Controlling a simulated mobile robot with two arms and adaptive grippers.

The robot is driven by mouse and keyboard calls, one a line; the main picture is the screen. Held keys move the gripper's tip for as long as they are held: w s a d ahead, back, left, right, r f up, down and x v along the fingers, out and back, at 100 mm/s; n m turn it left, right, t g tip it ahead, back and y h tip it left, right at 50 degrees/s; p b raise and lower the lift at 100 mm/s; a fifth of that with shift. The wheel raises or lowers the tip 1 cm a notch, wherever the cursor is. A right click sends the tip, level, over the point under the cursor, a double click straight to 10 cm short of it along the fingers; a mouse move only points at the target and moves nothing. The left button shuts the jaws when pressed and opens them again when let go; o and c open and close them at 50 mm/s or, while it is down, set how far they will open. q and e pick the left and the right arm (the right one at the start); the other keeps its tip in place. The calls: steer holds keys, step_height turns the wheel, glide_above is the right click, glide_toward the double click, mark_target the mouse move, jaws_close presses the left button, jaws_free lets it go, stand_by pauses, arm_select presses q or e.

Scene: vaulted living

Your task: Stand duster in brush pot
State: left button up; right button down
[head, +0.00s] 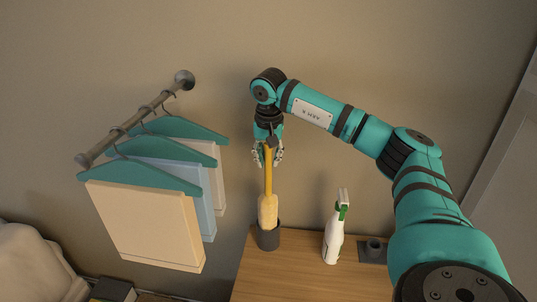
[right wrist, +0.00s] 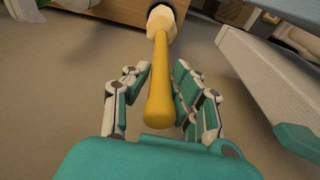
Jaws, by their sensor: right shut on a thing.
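The duster has a yellow handle (head: 268,181) and a fluffy cream head (head: 268,210). It hangs upright, head down, from my right gripper (head: 268,158), which is shut on the upper handle. The dark grey brush pot (head: 269,239) stands on the wooden top directly below. The duster head's lower end overlaps the pot's mouth; I cannot tell how deep it sits inside. In the right wrist view the handle (right wrist: 160,90) runs between my fingers to the pale head (right wrist: 162,18). The pot is not clear there. My left gripper is not in view.
A white spray bottle (head: 334,236) with a green trigger stands right of the pot. A small dark holder (head: 373,249) is further right. Hangers with folded cloths (head: 145,222) hang from a wall rail (head: 135,121) at left. The wooden top (head: 300,280) is bare in front.

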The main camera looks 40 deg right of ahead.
steer(key=shift+f, duration=0.35)
steer(key=c, duration=1)
jaws_free()
steer(key=r, duration=0.4)
steer(key=s+a+r, duration=0.1)
steer(key=r, duration=0.7)
steer(key=shift+s+a, duration=0.2)
steer(key=shift+s, duration=0.15)
steer(key=shift+f, duration=0.2)
